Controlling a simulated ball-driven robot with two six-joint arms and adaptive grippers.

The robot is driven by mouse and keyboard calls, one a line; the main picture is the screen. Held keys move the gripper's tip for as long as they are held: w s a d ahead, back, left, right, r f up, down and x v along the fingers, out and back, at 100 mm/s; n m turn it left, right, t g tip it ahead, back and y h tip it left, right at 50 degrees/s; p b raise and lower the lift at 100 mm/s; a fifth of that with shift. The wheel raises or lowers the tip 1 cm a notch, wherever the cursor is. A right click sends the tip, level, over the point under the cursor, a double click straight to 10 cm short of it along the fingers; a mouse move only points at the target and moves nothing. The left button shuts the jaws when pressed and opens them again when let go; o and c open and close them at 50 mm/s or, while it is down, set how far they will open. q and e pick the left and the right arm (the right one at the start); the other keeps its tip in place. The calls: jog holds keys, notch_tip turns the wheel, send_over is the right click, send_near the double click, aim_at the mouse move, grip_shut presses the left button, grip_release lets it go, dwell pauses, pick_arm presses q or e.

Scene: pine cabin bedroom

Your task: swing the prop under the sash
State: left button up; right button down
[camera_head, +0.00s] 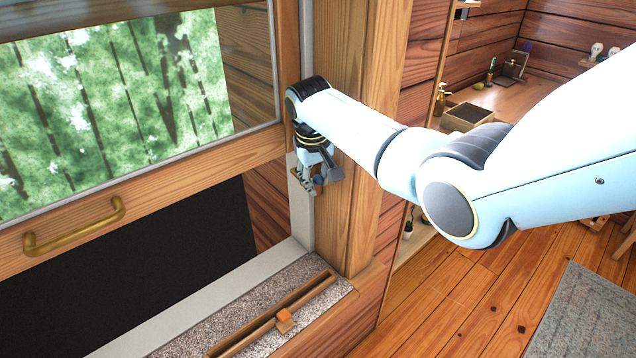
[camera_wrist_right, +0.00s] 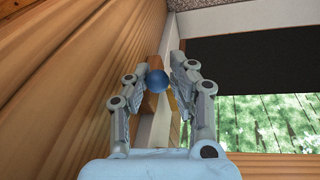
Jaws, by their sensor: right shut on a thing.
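The wooden sash (camera_head: 190,165) is raised, with an open gap under it onto a dark area. A brass handle (camera_head: 75,228) is on its lower rail. My right gripper (camera_head: 314,182) is at the right side jamb, just below the sash's level. In the right wrist view my right gripper (camera_wrist_right: 158,84) is closed around a small blue knob (camera_wrist_right: 157,82). A brown wooden piece (camera_wrist_right: 152,103) shows beside the knob, close to the jamb; I take it for the prop. How the two join, and the prop's full length, are hidden. My left gripper is out of view.
The sill has a stone-like top (camera_head: 225,318) with a slotted wooden strip (camera_head: 245,336) and an orange block (camera_head: 284,315) on it. The window post (camera_head: 345,130) stands close by my right gripper. A shelf with small items (camera_head: 500,85) and open floor lie to the right.

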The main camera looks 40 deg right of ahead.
jog(key=shift+w+d+r+g+b, duration=0.1)
jog(key=shift+w+r+g+b, duration=0.1)
jog(key=shift+g, duration=0.25)
jog(key=shift+w+r+g+b, duration=0.1)
jog(key=shift+g+b, duration=0.1)
jog(key=shift+g, duration=0.25)
jog(key=c, duration=1.4)
grip_release()
jog(key=shift+r, duration=0.2)
jog(key=r, duration=0.3)
jog(key=a+r, duration=0.1)
jog(key=r, duration=0.3)
jog(key=a+r, duration=0.1)
jog(key=r, duration=0.3)
jog(key=shift+a+r, duration=0.1)
jog(key=shift+r, duration=0.05)
